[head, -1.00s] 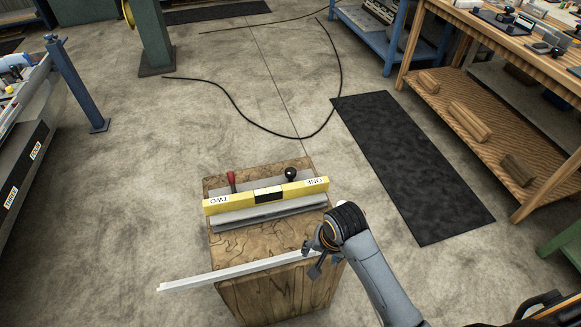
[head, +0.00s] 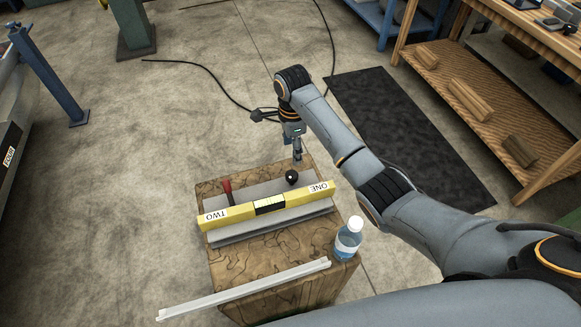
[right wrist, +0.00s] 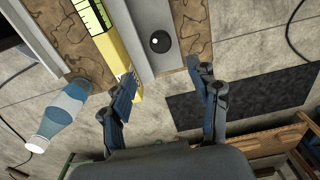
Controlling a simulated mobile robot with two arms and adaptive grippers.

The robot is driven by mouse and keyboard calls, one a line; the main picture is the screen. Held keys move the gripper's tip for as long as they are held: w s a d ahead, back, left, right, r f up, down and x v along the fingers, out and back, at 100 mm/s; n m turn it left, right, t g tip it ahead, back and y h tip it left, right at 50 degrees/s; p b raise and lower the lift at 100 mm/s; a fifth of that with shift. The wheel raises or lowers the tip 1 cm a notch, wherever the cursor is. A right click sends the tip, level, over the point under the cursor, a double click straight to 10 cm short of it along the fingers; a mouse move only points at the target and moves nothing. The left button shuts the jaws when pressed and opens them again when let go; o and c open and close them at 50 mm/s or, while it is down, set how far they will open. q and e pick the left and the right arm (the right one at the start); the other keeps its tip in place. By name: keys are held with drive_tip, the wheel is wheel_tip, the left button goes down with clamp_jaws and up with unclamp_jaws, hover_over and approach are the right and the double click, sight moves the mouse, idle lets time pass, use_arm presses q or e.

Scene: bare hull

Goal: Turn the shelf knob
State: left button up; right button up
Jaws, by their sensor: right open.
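The round black knob (head: 291,177) stands on the grey shelf (head: 262,192) behind a yellow strip (head: 220,216), at the end marked ONE. My right gripper (head: 298,155) is just behind the knob in the head view, pointing down. In the right wrist view my right gripper (right wrist: 162,72) has its two blue fingers spread wide, with nothing between the tips. The knob (right wrist: 160,41) shows ahead of the gap between them, apart from both fingers. My left gripper is in neither view now.
A red-topped lever (head: 227,187) stands at the end marked TWO. A water bottle (head: 348,239) stands at the right of the wooden block (head: 250,257), near my right arm. A pale metal bar (head: 240,290) lies along its front. A black cable (head: 215,85) lies on the floor behind.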

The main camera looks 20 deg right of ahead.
sight(292, 174)
wheel_tip(292, 174, down, 4)
drive_tip(key=shift+s, duration=0.15)
wheel_tip(292, 174, down, 2)
drive_tip(key=shift+f, duration=0.1)
wheel_tip(292, 174, down, 4)
drive_tip(key=shift+f+b, duration=0.15)
drive_tip(key=shift+b, duration=0.45)
drive_tip(key=shift+f, duration=0.35)
drive_tip(key=shift+w+f, duration=0.2)
drive_tip(key=shift+f, duration=0.2)
drive_tip(key=c, duration=1.2)
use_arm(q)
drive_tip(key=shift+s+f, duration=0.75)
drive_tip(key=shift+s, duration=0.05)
